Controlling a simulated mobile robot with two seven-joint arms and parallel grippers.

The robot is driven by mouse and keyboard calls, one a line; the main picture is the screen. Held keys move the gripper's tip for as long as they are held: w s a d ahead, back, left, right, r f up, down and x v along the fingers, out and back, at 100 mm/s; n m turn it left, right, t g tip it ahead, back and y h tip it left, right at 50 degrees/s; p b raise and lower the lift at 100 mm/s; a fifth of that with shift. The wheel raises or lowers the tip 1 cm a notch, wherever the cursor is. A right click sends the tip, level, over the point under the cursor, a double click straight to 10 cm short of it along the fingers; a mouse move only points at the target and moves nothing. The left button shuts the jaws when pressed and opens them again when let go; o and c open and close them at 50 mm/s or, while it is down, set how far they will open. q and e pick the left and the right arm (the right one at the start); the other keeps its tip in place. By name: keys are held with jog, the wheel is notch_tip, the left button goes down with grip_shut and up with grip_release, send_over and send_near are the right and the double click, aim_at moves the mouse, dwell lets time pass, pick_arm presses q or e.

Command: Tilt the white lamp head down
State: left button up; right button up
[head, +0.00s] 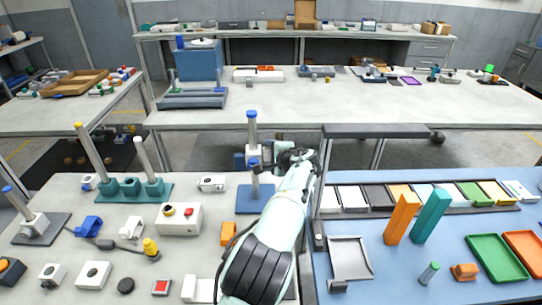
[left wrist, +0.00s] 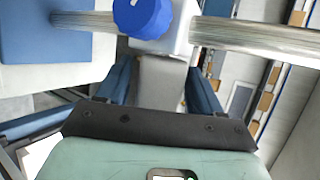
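A white block with a blue knob, which looks like the white lamp head (head: 254,154), sits on an upright post above a blue base (head: 252,204). A grey rod (head: 252,132) with a blue end rises from it. My left gripper (head: 268,160) reaches it from the right. In the left wrist view the white head (left wrist: 180,30) with its blue knob (left wrist: 143,17) lies just beyond my left gripper's fingertips (left wrist: 160,75). The two blue fingers stand apart, with a grey part between them; contact is unclear. My right gripper is not in view.
To the right, a blue mat holds an orange block (head: 400,218), a teal block (head: 430,215) and a grey tray (head: 350,258).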

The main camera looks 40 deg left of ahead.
pick_arm(q)
jog(key=shift+d, duration=0.1)
jog(key=v, duration=1.3)
jog(key=shift+r+b, duration=0.15)
jog(key=shift+b, duration=0.2)
jog(key=shift+s+d, duration=0.1)
